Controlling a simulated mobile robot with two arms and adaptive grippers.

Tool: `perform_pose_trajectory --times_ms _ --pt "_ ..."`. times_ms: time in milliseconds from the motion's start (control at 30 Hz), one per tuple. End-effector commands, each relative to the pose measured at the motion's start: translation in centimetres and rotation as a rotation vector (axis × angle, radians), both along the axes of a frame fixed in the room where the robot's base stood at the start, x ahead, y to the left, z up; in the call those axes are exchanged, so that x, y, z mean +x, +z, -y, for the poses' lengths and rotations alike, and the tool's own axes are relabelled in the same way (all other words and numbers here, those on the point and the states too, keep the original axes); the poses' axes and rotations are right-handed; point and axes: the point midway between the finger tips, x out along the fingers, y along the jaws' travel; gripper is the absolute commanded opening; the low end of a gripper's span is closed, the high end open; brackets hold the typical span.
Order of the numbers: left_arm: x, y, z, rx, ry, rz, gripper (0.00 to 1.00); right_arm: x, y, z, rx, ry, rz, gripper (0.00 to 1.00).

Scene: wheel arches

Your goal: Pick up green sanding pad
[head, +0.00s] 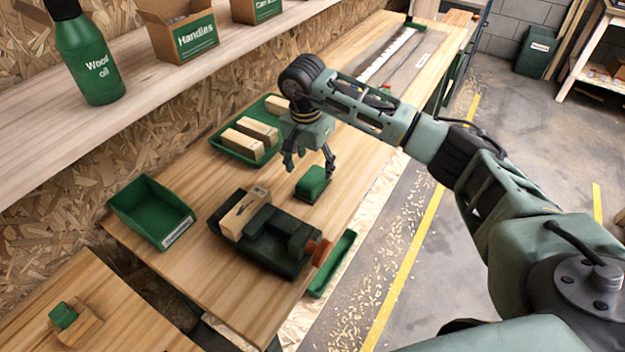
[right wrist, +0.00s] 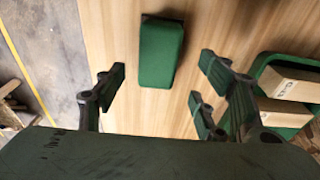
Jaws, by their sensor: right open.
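The green sanding pad (head: 313,181) lies on the wooden workbench (head: 205,283), just behind the dark vise. It also shows in the right wrist view (right wrist: 161,53) as a green block with rounded corners. My right gripper (head: 309,165) is above the pad with its fingers pointing down. In the right wrist view my right gripper (right wrist: 160,95) is open and empty, and the pad appears between and a little beyond the fingers, not touching them. My left gripper is not in view.
A vise (head: 268,252) holding a wooden block (head: 244,214) stands in front of the pad. A green tray (head: 225,151) with several wooden blocks lies behind left. An empty green bin (head: 150,207) is at the left. A shelf (head: 125,77) runs above the bench.

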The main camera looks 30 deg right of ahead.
Motion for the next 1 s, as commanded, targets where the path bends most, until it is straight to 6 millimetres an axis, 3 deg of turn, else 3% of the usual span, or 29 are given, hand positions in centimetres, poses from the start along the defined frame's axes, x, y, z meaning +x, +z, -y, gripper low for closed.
perform_pose_trajectory --times_ms 200,333,633,1000 --pt "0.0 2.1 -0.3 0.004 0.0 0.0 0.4 -0.6 -2.5 0.0 0.004 -0.001 -0.005 0.64" --pt "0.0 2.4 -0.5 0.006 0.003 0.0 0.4 -0.5 -4.3 0.2 0.004 -0.002 -0.002 0.64" --pt "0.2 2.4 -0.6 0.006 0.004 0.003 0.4 -0.4 -5.0 0.2 0.004 -0.002 0.001 0.64" --pt "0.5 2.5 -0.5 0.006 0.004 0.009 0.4 -0.4 -5.0 0.2 0.004 -0.002 0.001 0.33"
